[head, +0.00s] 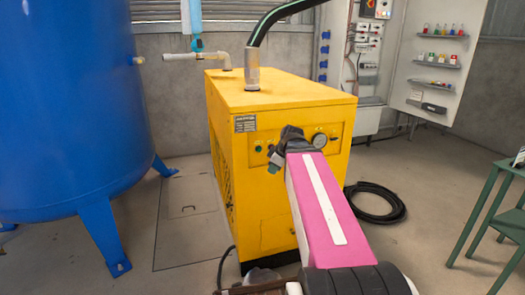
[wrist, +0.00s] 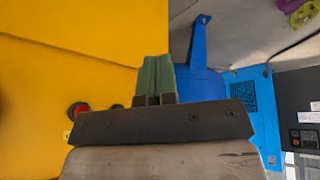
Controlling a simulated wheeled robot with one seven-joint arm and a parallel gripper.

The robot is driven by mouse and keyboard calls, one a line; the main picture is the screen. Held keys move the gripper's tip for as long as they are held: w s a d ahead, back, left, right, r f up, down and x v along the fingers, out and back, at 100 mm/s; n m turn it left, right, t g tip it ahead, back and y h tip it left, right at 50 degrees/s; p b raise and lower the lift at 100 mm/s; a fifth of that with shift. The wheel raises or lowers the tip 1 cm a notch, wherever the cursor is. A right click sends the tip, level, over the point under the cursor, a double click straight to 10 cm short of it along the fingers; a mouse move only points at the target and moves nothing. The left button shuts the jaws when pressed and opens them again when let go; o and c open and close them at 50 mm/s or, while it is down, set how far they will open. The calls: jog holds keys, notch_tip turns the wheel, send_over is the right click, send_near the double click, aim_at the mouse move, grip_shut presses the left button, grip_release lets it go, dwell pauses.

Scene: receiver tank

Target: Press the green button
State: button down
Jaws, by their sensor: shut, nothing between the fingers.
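The green button (head: 258,149) is a small round button on the front panel of the yellow machine (head: 285,95). In the wrist view the green button (wrist: 117,106) shows just left of my fingers, partly hidden by the gripper body. My gripper (head: 274,168) is in front of the panel, a little below and right of the button in the head view. Its green fingers (wrist: 157,65) are shut and empty. I cannot tell whether the fingertips touch the panel.
A red button (wrist: 78,110) sits beside the green one. A round gauge (head: 319,140) is on the panel's right. A blue tank (head: 65,100) stands left, a black hose coil (head: 376,203) lies right of the machine, and a green-framed table (head: 490,205) stands far right.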

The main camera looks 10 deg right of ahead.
aim_at(259, 150)
notch_tip(259, 150, up, 12)
jog(key=w+d+n+t+y, duration=0.1)
jog(key=d+n, duration=0.1)
jog(key=n, duration=0.4)
jog(key=shift+r+t+y, duration=0.2)
jog(key=shift+t+y, duration=0.1)
jog(key=shift+t, duration=0.1)
jog(key=shift+w, duration=0.15)
jog(key=shift+w+a+f, duration=0.75)
jog(key=shift+w+f, duration=0.6)
jog(key=shift+w+a+f, duration=0.8)
jog(key=shift+w+f, duration=0.5)
jog(key=shift+w, duration=0.1)
jog(key=shift+w+a+f, duration=0.75)
jog(key=shift+w+f, duration=0.6)
